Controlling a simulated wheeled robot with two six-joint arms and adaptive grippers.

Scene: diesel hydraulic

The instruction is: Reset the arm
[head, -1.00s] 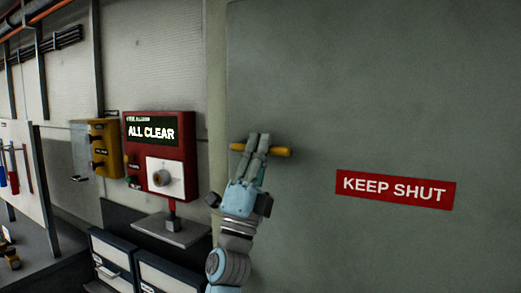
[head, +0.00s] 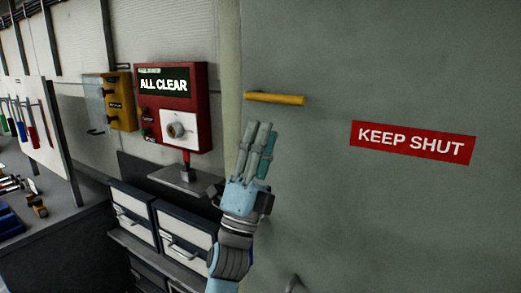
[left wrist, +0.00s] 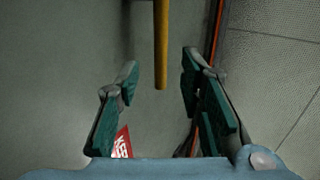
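My left gripper (head: 262,138) is in front of the grey door (head: 400,60), just below the yellow handle (head: 274,98). In the left wrist view, its teal-padded fingers (left wrist: 160,82) are apart with nothing held between them. The handle (left wrist: 161,45) shows there beyond the fingertips, in line with the gap and apart from both fingers. The handle lies nearly level on the door in the head view. My right gripper is in neither view.
A red "KEEP SHUT" sign (head: 413,142) is on the door. To the left are a red "ALL CLEAR" box (head: 173,105), a yellow box (head: 119,102), drawers (head: 185,238) and a bench (head: 80,215) with tools.

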